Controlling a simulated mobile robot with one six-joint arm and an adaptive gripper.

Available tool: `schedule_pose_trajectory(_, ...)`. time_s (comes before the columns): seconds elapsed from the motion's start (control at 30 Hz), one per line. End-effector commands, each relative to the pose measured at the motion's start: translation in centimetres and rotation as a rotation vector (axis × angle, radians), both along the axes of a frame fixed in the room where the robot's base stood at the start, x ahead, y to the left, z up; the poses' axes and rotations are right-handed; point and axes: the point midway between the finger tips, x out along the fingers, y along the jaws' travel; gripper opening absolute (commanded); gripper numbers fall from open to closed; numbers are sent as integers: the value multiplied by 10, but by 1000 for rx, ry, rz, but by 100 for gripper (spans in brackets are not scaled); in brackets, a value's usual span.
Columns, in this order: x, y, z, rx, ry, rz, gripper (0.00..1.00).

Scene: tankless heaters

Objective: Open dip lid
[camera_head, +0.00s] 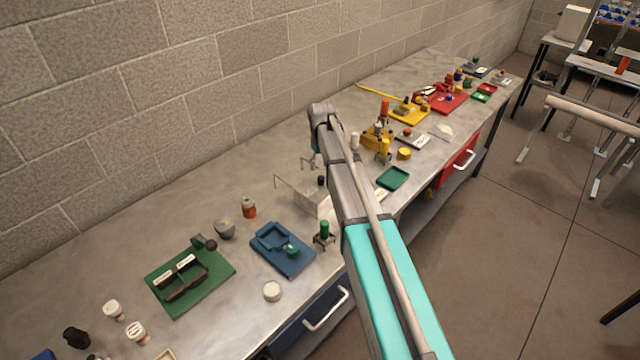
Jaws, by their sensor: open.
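A small metal box (309,199) with a flat pale side stands on the bench near the middle of the view. A thin wire-like piece rises at its left. It may be the dip container, but I cannot tell which part is its lid. My gripper (309,163) is small in the view, open, just behind and above the box. It appears apart from the box, and no object shows between its fingers. My arm hides part of the bench right of the box.
A blue tray (268,255), a green-topped stand (324,235) and an orange-brown jar (249,208) are near the box. A green board (215,283) lies at left. Yellow and red trays (447,103) fill the far bench. A block wall runs behind.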

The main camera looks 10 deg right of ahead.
Motion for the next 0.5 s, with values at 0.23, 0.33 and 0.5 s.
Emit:
schedule_pose_trajectory(0.23, 0, 0, -23, 0, 0, 0, 73)
schedule_pose_trajectory(0.33, 0, 1, -30, 0, 0, 1, 73)
schedule_pose_trajectory(0.5, 0, 1, -43, 1, 0, 1, 73)
